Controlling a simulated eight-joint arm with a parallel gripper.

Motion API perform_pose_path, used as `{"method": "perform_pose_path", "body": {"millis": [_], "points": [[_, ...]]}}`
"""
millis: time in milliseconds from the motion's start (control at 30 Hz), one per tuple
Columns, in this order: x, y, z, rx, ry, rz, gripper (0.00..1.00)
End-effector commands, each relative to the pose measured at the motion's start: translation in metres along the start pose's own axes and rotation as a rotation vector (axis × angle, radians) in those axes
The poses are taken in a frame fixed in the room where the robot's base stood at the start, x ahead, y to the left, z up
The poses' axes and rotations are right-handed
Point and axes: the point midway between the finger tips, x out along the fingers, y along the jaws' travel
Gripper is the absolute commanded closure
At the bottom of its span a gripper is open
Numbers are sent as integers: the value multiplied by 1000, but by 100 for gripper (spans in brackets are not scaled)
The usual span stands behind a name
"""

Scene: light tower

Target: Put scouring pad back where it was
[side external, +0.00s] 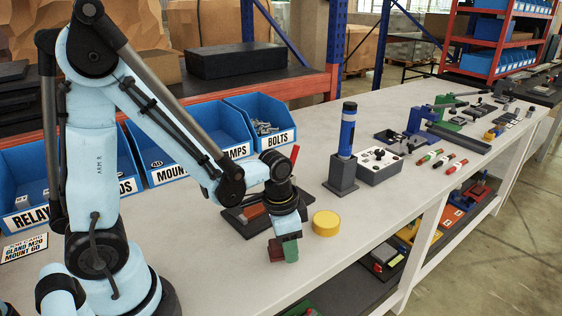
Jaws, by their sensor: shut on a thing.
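My gripper (283,248) points down over the bench, left of a yellow round tin. A small green piece (291,249) shows at its tip beside a dark red piece; I take the green piece to be the scouring pad, held in the shut jaws. Its full shape is hidden by the gripper. I cannot tell whether it touches the bench top. A dark tray (236,223) with a reddish-brown item (252,212) lies behind my gripper, partly covered by my arm.
The yellow tin (326,223) is close on the right. Labelled blue bins (259,120) line the back. The pale bench (215,275) is clear at the front left.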

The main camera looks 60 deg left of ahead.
Motion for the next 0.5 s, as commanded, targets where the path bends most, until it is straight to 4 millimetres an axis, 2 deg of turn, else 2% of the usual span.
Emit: {"method": "perform_pose_path", "body": {"millis": [433,467,500], "points": [[10,0,1,0,0,0,100],[10,0,1,0,0,0,55],[10,0,1,0,0,0,49]]}}
